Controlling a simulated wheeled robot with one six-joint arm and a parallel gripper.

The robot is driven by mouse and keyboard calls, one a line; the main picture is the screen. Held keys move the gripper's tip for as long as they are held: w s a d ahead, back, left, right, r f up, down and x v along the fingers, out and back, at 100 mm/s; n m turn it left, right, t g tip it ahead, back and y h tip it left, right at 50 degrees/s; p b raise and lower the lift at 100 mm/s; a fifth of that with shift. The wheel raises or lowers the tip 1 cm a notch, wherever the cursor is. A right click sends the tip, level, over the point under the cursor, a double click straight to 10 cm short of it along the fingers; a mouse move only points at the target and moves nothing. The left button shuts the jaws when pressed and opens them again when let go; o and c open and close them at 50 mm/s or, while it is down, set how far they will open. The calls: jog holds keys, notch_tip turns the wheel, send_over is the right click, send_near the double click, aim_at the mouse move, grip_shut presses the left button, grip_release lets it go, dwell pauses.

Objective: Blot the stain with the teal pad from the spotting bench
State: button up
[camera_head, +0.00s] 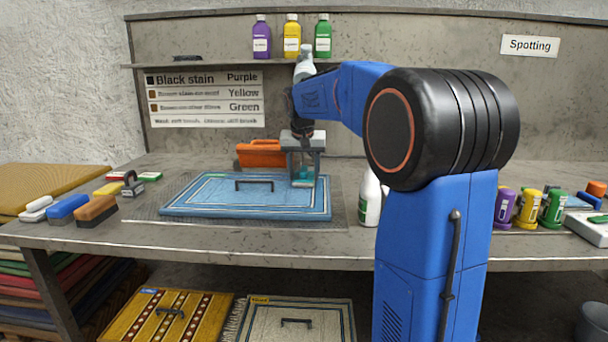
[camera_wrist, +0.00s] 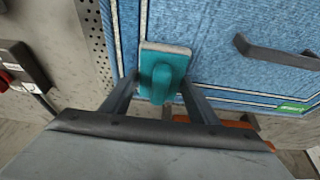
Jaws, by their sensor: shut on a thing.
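My gripper (camera_head: 303,168) points down over the right part of the blue rug (camera_head: 215,195) on the bench. It is shut on the teal pad (camera_head: 303,183), whose pale face is down at the rug. In the wrist view, the teal pad (camera_wrist: 163,72) sits between my gripper's fingers (camera_wrist: 160,88), near the white border lines of the blue rug (camera_wrist: 225,35). I cannot tell for sure whether the pad touches the rug. No stain shows; any stain under the pad is hidden.
A dark handle (camera_head: 254,182) stands up from the rug. An orange case (camera_head: 262,153) lies behind it. A white bottle (camera_head: 369,198) stands right of the rug. Brushes (camera_head: 96,210) lie left. Purple, yellow and green containers (camera_head: 528,208) stand at right, beyond my arm.

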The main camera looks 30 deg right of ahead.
jog(key=shift+r, duration=3.25)
